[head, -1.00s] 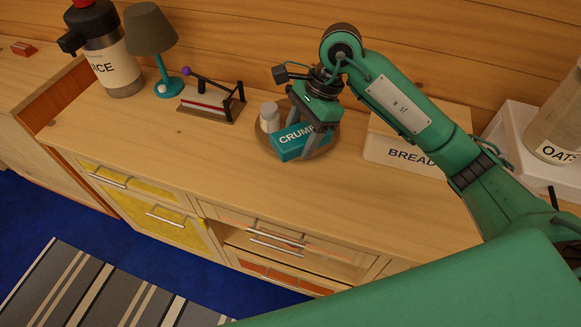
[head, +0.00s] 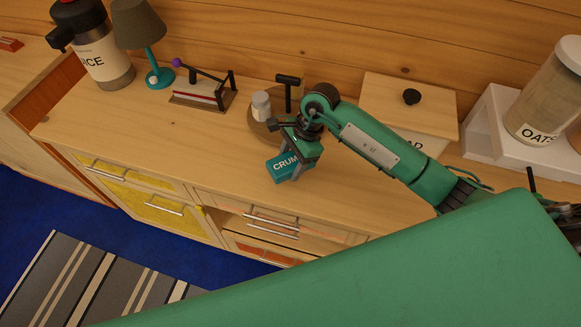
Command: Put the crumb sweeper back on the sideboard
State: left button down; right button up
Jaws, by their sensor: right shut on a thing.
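The crumb sweeper is a teal block (head: 284,167) with white lettering that begins "CRUM". My right gripper (head: 293,168) is shut on it, and its fingers hide the right end of the block. They are over the front part of the sideboard (head: 150,145), in front of a round wooden tray (head: 258,131). I cannot tell whether the sweeper touches the sideboard top or hangs just above it. My left gripper is not in view.
The tray bears a white-topped shaker (head: 261,106); a dark T-shaped handle (head: 288,92) stands behind. A bread box (head: 408,103) and an oats jar (head: 545,95) stand right. A hole punch-like device (head: 203,91), lamp (head: 139,30) and flask (head: 97,48) stand left. The front left top is clear.

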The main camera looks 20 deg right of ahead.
aim_at(291, 170)
notch_tip(291, 170, down, 3)
jog(key=shift+f+p, duration=0.2)
jog(key=shift+p, duration=0.3)
jog(key=shift+f, duration=0.35)
jog(key=shift+f, duration=0.1)
jog(key=shift+f, duration=0.1)
jog(key=o, duration=1)
jog(key=shift+o, duration=0.2)
